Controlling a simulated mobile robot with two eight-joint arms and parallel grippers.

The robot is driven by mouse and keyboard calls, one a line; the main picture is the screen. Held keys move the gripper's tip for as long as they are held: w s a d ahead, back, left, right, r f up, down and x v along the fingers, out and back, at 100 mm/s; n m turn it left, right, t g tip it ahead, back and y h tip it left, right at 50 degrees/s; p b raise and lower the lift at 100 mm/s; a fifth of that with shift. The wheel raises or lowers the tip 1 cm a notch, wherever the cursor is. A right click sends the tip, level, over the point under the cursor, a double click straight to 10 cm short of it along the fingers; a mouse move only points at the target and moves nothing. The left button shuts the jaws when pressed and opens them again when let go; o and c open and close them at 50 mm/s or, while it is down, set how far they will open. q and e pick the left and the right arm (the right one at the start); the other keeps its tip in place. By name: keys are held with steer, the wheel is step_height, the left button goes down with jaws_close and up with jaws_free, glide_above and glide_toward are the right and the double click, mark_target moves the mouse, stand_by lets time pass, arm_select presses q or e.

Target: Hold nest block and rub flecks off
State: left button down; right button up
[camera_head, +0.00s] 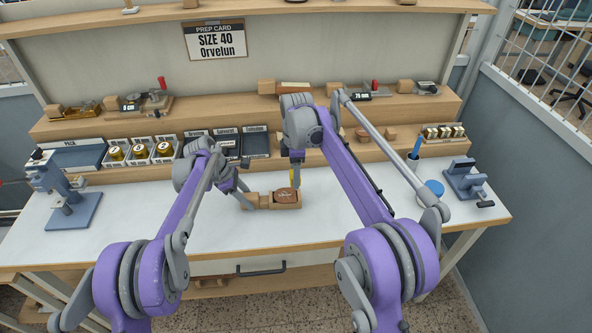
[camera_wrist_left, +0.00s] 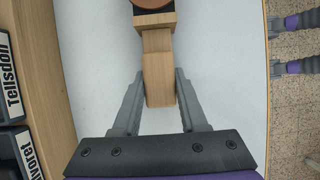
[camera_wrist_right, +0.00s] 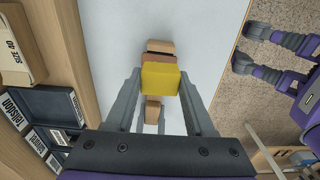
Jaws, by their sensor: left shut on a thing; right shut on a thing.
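The wooden nest block (camera_head: 285,205) stands on the white bench top and holds a brown piece (camera_head: 284,194) with faint markings. My left gripper (camera_head: 247,200) is shut on the block's narrow wooden handle, which shows between its fingers in the left wrist view (camera_wrist_left: 159,85). My right gripper (camera_head: 295,168) is shut on a yellow rubbing block (camera_wrist_right: 160,78), upright above the brown piece. In the right wrist view the yellow block hides most of that piece. I cannot tell whether they touch, and I see no flecks clearly.
A blue-grey press (camera_head: 65,195) stands at the left of the bench and a smaller blue-grey fixture (camera_head: 465,180) at the right. The front bench strip is clear.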

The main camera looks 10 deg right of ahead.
mark_target(295, 194)
steer(key=shift+f, duration=2.35)
steer(key=shift+a+f, duration=0.1)
steer(key=shift+f, duration=0.65)
steer(key=shift+a+r, duration=0.15)
steer(key=shift+a, duration=0.7)
steer(key=shift+w+a, duration=0.1)
steer(key=shift+a, duration=2.2)
steer(key=shift+d, duration=3.15)
steer(key=shift+a, duration=3.2)
steer(key=d, duration=0.6)
steer(key=shift+d, duration=0.3)
steer(key=shift+d+r, duration=0.1)
steer(key=shift+r, duration=4)
